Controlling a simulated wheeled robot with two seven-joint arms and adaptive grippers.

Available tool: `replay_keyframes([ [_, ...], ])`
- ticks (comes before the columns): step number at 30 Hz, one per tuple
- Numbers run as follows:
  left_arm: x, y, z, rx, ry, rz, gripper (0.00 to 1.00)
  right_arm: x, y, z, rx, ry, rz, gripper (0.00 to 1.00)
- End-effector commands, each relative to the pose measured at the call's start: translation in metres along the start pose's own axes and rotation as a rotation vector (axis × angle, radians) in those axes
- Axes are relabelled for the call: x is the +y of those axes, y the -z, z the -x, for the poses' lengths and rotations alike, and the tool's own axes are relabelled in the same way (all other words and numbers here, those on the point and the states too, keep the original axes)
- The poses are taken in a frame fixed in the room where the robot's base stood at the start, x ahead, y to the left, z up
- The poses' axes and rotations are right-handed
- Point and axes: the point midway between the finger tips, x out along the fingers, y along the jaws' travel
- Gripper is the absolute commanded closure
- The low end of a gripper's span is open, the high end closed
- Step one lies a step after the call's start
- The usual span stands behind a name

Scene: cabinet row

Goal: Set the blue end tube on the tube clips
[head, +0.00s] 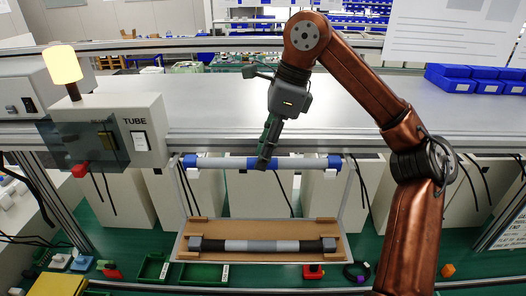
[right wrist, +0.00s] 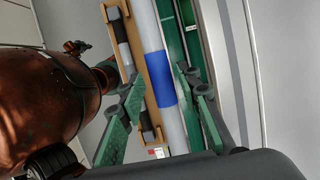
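The blue end tube (head: 222,163) is a pale grey tube with blue ends and a blue middle band. It lies level across the front of the bench, above a hanging tray. My right gripper (head: 266,158) points down at its blue band from above. In the right wrist view, the green fingers (right wrist: 162,75) stand open on either side of the tube (right wrist: 160,92), with gaps visible. I cannot tell how deep the tube is between them. Brown clips (head: 325,219) show at the tray's corners. My left gripper is not in view.
The brown tray (head: 262,257) holds a second tube with dark ends (head: 262,245). A box marked TUBE (head: 140,140) with a lit yellow lamp (head: 62,65) stands left. Blue bins (head: 470,78) stand at the back right. The grey bench top (head: 210,100) is largely clear.

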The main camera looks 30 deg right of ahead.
Motion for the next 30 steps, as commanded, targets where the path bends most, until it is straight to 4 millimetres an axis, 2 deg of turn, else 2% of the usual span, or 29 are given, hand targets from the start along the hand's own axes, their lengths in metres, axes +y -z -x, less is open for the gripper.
replay_keyframes([
  [3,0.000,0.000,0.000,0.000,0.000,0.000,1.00,0.000,0.000,0.000,0.000,0.000,0.000,0.59],
  [14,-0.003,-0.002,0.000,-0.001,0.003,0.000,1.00,0.000,0.000,0.005,-0.001,0.001,0.000,0.59],
  [20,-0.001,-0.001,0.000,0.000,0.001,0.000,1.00,0.000,-0.001,0.035,-0.004,0.003,0.000,0.59],
  [30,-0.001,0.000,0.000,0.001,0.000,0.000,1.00,0.000,-0.001,0.067,0.000,0.002,0.000,0.59],
])
